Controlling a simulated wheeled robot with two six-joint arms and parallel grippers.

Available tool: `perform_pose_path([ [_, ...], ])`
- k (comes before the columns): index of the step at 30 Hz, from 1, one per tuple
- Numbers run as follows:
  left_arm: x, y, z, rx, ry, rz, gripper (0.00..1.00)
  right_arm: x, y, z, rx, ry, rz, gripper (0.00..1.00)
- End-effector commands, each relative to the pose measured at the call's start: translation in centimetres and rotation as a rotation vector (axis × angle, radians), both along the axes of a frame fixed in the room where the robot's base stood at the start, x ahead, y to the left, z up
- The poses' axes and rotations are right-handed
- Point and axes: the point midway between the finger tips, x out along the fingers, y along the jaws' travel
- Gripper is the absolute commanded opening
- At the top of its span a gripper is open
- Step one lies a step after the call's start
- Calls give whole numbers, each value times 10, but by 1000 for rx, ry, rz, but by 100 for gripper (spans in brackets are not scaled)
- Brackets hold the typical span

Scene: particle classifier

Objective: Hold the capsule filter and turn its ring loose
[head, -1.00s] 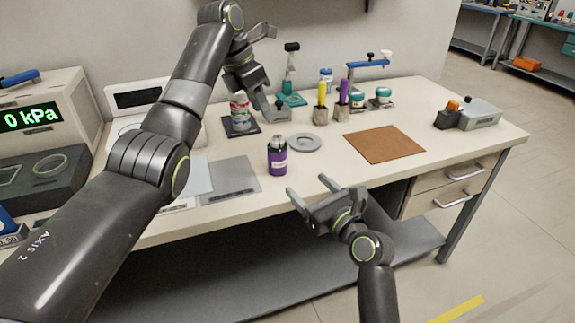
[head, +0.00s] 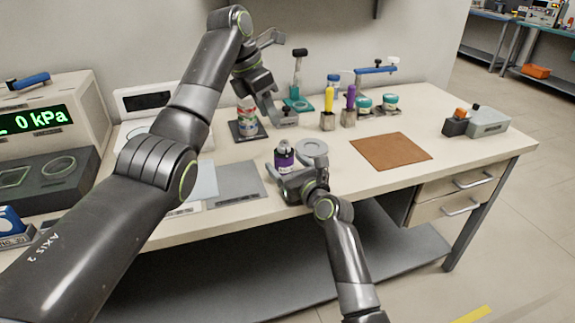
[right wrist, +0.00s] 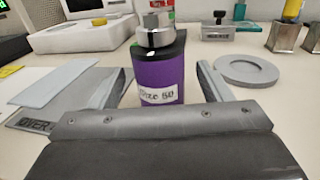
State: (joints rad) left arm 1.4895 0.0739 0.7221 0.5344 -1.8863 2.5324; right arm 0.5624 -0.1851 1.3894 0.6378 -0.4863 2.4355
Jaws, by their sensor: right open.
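A purple canister (head: 284,157) with a silver hex metal top stands upright near the table's front; it seems to be the capsule filter. In the right wrist view the canister (right wrist: 160,72) shows a white handwritten label, and its metal top (right wrist: 156,28) is clear. My right gripper (head: 291,174) is open, low in front of it, with one finger toward each side and gaps visible. A red, white and green can (head: 247,118) stands behind on a dark pad. My left gripper (head: 275,70) is open and empty, raised beside and above that can.
A grey ring-shaped disc (head: 312,148) lies right of the canister, close to my right finger. A grey mat (head: 235,186) lies left. A small grey block (head: 287,121) and pen holders (head: 328,121) stand behind. A brown mat (head: 391,151) leaves free room right.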

Motion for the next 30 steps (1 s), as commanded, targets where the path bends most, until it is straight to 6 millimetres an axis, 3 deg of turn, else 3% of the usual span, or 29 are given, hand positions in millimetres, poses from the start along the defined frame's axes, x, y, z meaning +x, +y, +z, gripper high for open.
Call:
perform_pose_path([
  [9,0,0,0,0,0,0,36,1,1,0,0,0,0,70],
  [23,0,0,0,0,0,0,36,1,0,0,0,0,0,11],
  [24,0,0,0,0,0,0,36,1,0,0,0,0,0,41],
  [30,0,0,0,0,0,0,36,1,0,0,0,0,0,15],
])
